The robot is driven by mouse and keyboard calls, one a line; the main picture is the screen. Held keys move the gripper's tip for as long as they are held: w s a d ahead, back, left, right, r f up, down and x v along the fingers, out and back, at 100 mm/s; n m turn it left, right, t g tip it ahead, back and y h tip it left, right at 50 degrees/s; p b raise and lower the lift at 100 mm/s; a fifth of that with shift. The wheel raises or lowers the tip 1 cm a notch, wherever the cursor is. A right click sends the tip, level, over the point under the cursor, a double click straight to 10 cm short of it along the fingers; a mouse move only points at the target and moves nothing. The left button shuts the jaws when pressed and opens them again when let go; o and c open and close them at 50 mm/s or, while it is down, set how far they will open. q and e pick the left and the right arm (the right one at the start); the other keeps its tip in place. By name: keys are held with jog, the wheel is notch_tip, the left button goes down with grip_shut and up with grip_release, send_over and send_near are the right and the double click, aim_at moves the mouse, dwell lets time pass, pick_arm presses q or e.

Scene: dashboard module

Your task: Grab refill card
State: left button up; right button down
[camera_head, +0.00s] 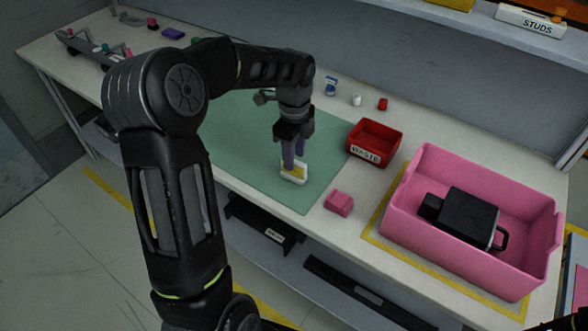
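A small white and yellow card-like piece (294,175), which may be the refill card, is on the green mat (245,135). My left gripper (293,158) points straight down over it, its fingertips at the piece's top edge. The fingers are close together and hide part of the piece. I cannot tell whether they are closed on it or whether it is lifted off the mat. A small blue and white item (330,86) stands at the back of the table.
A red bin labelled WASTE (374,143) and a pink block (339,203) are right of the mat. A large pink crate (410,206) holds a black device (462,217). A white (356,100) and a red (383,104) small item stand behind the bin.

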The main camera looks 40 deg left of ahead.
pick_arm(q)
notch_tip(320, 180, down, 4)
jog(key=shift+a+f+p, duration=0.1)
jog(key=shift+f+p, duration=0.05)
jog(key=shift+p, duration=0.3)
grip_shut()
dwell(0.5)
